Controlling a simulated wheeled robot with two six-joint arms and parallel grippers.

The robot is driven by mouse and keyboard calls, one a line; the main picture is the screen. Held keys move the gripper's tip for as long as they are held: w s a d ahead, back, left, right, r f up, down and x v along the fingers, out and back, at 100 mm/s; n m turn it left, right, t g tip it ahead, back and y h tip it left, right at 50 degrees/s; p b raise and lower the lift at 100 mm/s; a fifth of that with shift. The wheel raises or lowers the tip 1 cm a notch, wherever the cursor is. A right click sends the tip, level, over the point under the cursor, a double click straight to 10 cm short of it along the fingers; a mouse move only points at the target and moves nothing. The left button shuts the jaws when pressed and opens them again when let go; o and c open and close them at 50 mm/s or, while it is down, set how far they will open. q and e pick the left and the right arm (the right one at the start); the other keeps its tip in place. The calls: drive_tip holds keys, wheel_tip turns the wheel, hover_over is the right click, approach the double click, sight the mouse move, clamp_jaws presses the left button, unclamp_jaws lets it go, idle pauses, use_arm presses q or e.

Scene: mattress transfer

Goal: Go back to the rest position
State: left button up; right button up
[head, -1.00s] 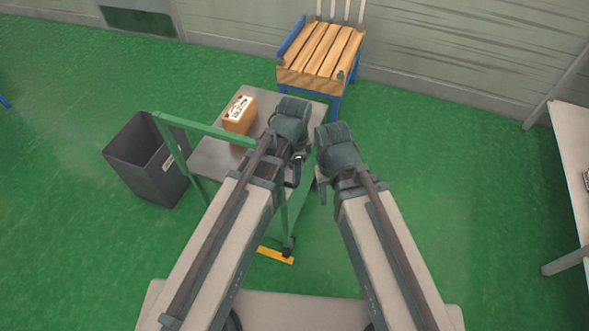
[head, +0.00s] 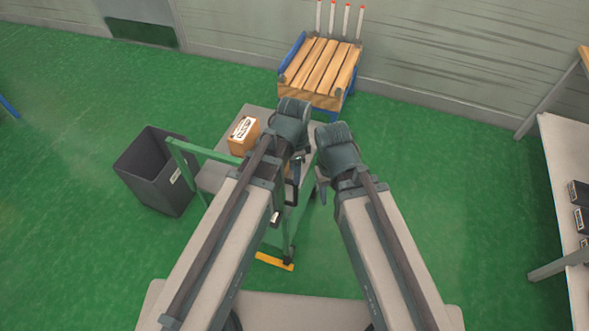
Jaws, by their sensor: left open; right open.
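My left gripper (head: 297,165) hangs at the end of the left arm, in front of the grey-topped cart with a green frame. My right gripper (head: 322,190) hangs close beside it on the right, over the cart's right edge and the green floor. The fingers of both are small and partly hidden by the arms' wrist parts. Nothing shows held in either one. Both arms reach forward from the bottom of the view, with a narrow gap between their ends. No mattress can be made out.
The cart (head: 213,178) stands ahead with a brown labelled box (head: 244,136) on it. A dark bin (head: 150,172) is left of it. A slatted wooden platform with blue sides (head: 320,70) stands behind. A pale table (head: 562,165) with dark boxes is at right. Floor between is clear.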

idle(0.4)
use_arm(q)
drive_tip(key=s+a+n+y, duration=0.1)
drive_tip(key=s+n, duration=0.6)
drive_tip(key=n, duration=0.3)
drive_tip(key=shift+s, duration=0.15)
idle(0.9)
